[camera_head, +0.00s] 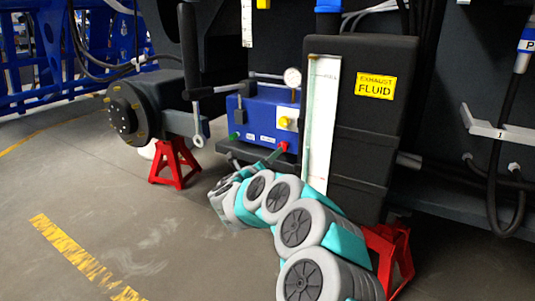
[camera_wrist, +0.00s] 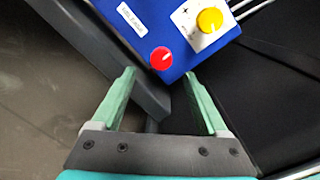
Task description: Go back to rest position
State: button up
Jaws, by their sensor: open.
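My gripper (camera_wrist: 160,76) is open in the wrist view, with two green fingers apart and nothing between them. Just beyond the fingertips is the blue box (camera_wrist: 225,52) with a red button (camera_wrist: 162,58) and a yellow knob (camera_wrist: 210,19) on a white plate. In the head view my grey and teal arm reaches from the lower right towards the blue box (camera_head: 262,122). The gripper end is small there, close below the red button (camera_head: 283,146). I cannot tell whether a fingertip touches the box.
A black tank (camera_head: 372,120) labelled "Exhaust fluid", with a clear level gauge (camera_head: 320,120), stands right behind my arm. Red stands (camera_head: 174,163) (camera_head: 390,255) support the chassis. A wheel hub (camera_head: 125,112) juts out at left. The floor (camera_head: 120,200) at left is open.

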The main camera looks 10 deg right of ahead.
jog(key=s+a+r+n+y, duration=0.3)
jog(key=a+r+n+y, duration=0.2)
jog(key=a+n+y, duration=0.25)
jog(key=s+a+r+n+y, duration=0.3)
jog(key=a+r+n+y, duration=0.3)
jog(key=a+n, duration=0.25)
jog(key=s+a+n+g+y, duration=0.2)
jog(key=s+a+n+y, duration=0.1)
jog(key=s+n, duration=0.3)
jog(key=s+d+f+n+g, duration=0.3)
jog(key=s+f+n, duration=0.1)
jog(key=s, duration=0.6)
jog(key=s+d+f+n+g, duration=0.2)
jog(key=s+f+n+g, duration=0.25)
jog(key=s, duration=0.55)
jog(key=s+d+f+n+g+h, duration=0.1)
jog(key=s+d+f+g+h, duration=0.15)
jog(key=s+d, duration=0.55)
jog(key=s+d+f+n+g+h, duration=0.1)
jog(key=s+d+f+g+h, duration=0.3)
jog(key=s, duration=0.8)
jog(key=s+d+f+n+g, duration=0.1)
jog(key=s+d+f, duration=0.1)
jog(key=s+d, duration=0.65)
notch_tip(320, 180, up, 14)
jog(key=s+a+p, duration=0.1)
jog(key=p, duration=1.3)
jog(key=shift+a+p, duration=0.3)
jog(key=shift+f, duration=0.1)
